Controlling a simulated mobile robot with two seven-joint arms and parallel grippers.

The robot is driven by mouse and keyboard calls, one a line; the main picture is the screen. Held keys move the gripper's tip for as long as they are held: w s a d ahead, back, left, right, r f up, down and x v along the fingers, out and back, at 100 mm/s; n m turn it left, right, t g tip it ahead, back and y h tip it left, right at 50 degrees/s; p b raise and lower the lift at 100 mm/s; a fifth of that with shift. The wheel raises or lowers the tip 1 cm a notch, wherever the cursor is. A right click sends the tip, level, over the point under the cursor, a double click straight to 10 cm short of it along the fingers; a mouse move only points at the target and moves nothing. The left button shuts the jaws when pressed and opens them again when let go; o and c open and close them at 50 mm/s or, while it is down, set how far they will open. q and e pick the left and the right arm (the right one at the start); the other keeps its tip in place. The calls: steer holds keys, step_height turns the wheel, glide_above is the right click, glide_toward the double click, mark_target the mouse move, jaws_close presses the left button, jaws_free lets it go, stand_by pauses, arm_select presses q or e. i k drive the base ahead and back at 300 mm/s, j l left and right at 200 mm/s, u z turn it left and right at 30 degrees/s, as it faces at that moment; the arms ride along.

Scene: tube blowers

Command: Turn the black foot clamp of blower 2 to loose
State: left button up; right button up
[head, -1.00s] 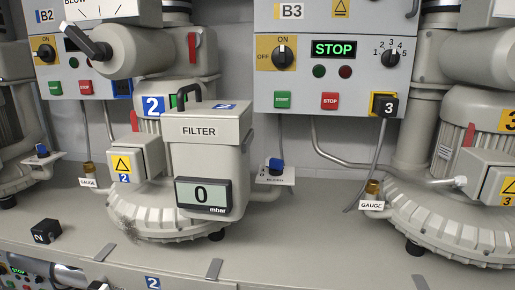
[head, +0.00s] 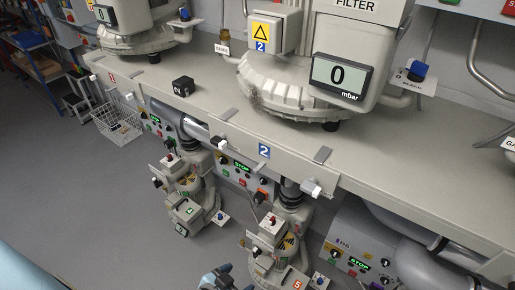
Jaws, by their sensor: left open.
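Blower 2 (head: 290,85) stands on the bench with its filter box (head: 350,35) and a gauge reading 0 mbar. My left gripper (head: 215,278) is low at the bottom edge, partly cut off, open and apart from both clamps. My right gripper is not in view.
Under the bench are control panels, grey pipes and smaller blowers, one marked 5 (head: 275,250). A wire basket (head: 118,122) stands at the left. The floor (head: 80,200) at left is clear.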

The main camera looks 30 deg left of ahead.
mark_target(219, 141)
steer(key=j+z, duration=0.2)
steer(key=j, duration=0.6)
steer(key=j+z, duration=0.2)
steer(key=j, duration=0.6)
steer(key=k+j+z, duration=0.2)
steer(key=j, duration=0.6)
steer(key=i+j, duration=0.05)
steer(key=i, duration=0.05)
